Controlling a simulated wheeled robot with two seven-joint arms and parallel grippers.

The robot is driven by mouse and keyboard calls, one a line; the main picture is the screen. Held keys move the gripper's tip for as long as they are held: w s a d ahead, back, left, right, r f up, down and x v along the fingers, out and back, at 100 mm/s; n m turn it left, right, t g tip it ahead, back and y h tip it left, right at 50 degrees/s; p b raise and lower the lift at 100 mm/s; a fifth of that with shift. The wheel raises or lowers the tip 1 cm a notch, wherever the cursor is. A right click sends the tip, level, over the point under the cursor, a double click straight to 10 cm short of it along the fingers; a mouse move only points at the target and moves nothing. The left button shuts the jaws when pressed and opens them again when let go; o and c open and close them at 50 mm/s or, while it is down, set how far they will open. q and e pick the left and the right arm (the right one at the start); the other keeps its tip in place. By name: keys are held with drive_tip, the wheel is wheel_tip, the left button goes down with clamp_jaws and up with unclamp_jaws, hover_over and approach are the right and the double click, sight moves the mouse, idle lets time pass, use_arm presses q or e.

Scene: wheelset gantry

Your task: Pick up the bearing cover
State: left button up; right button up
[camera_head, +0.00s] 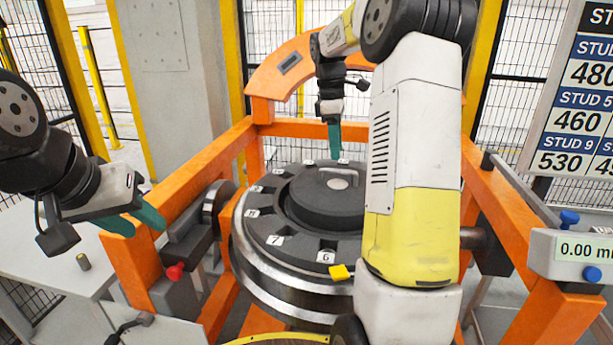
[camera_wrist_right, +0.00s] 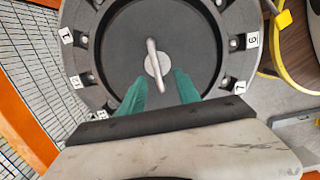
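The bearing cover (camera_head: 305,209) is a dark, round, stepped disc with numbered tags around its rim, lying on the wheelset. A pale handle plate (camera_head: 340,182) is at its centre; in the right wrist view a thin bar handle (camera_wrist_right: 152,58) crosses a light disc. My right gripper (camera_head: 335,155) points down near the far side of the cover, apart from the handle. My left gripper (camera_head: 137,219) is open and empty, left of the gantry.
An orange gantry frame (camera_head: 193,160) surrounds the wheelset. A yellow tab (camera_head: 341,272) is at the cover's near rim. A readout box (camera_head: 575,257) and a stud number board (camera_head: 580,95) stand at the right. A grey table (camera_head: 60,265) is at the left. My right arm hides the cover's right side.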

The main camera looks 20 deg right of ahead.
sight(338, 171)
drive_tip(key=shift+w+d+f, duration=0.1)
drive_tip(key=shift+w+f, duration=0.2)
drive_tip(key=shift+w, duration=0.05)
drive_tip(key=shift+s+d+f, duration=0.1)
drive_tip(key=shift+d+f, duration=0.05)
drive_tip(key=shift+f, duration=1.05)
drive_tip(key=shift+s+d+f, duration=0.1)
drive_tip(key=shift+d+f, duration=0.1)
drive_tip(key=shift+f, duration=1.05)
drive_tip(key=shift+d+f, duration=0.15)
drive_tip(key=shift+f, duration=1.05)
drive_tip(key=shift+f, duration=0.25)
clamp_jaws()
drive_tip(key=shift+r, duration=0.1)
